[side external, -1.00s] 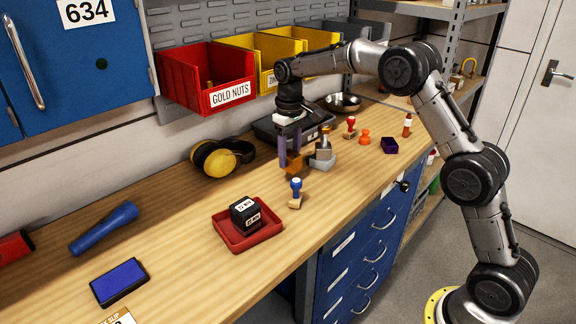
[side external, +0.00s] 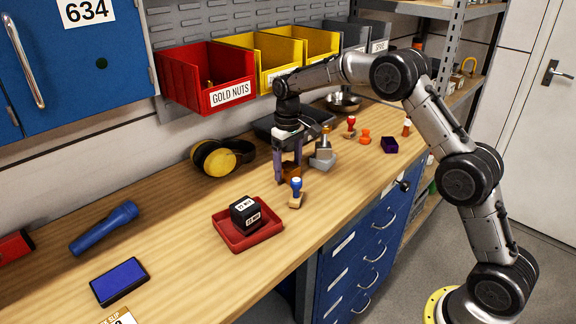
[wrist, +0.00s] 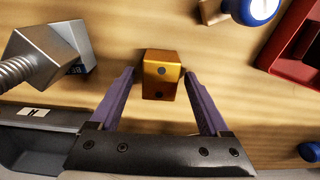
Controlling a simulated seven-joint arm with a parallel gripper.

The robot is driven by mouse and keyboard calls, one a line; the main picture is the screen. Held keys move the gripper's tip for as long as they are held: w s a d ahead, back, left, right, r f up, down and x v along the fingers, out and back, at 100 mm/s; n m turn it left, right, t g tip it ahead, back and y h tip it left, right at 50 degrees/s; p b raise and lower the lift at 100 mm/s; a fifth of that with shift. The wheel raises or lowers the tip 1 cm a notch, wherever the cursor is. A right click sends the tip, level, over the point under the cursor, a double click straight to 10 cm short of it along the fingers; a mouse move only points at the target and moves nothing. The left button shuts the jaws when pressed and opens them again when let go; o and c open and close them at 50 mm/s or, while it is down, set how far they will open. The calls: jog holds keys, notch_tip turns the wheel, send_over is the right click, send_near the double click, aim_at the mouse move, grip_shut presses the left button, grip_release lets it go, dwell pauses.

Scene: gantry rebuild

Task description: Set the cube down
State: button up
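An orange-gold cube (wrist: 161,75) with dark dots sits between the fingers of my gripper (wrist: 160,77) in the wrist view. A narrow gap shows on each side of it, so my gripper is open around it and not clamping it. In the side view the cube (side external: 290,173) is low between the purple fingers of my gripper (side external: 287,174) and appears to rest on the wooden bench (side external: 180,220). Its lower edge is partly hidden by a finger and the blue-handled stamp in front.
A red tray (side external: 240,238) holding a black labelled block (side external: 245,213) lies nearer the front. Yellow ear defenders (side external: 222,158) lie left.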

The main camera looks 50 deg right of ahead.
aim_at(288, 165)
notch_tip(288, 165, up, 12)
jog(key=s+a+r+t, duration=0.2)
jog(key=s+r, duration=0.5)
jog(key=s, duration=0.2)
jog(key=s+a+f+t, duration=0.1)
jog(key=s+f, duration=0.2)
jog(key=s, duration=1.1)
jog(key=s+a+f+t, duration=0.2)
jog(key=s+f, duration=0.1)
jog(key=s, duration=1)
jog(key=shift+s+a+t, duration=0.25)
jog(key=shift+s+t, duration=0.05)
jog(key=shift+s, duration=0.1)
jog(key=shift+f, duration=0.1)
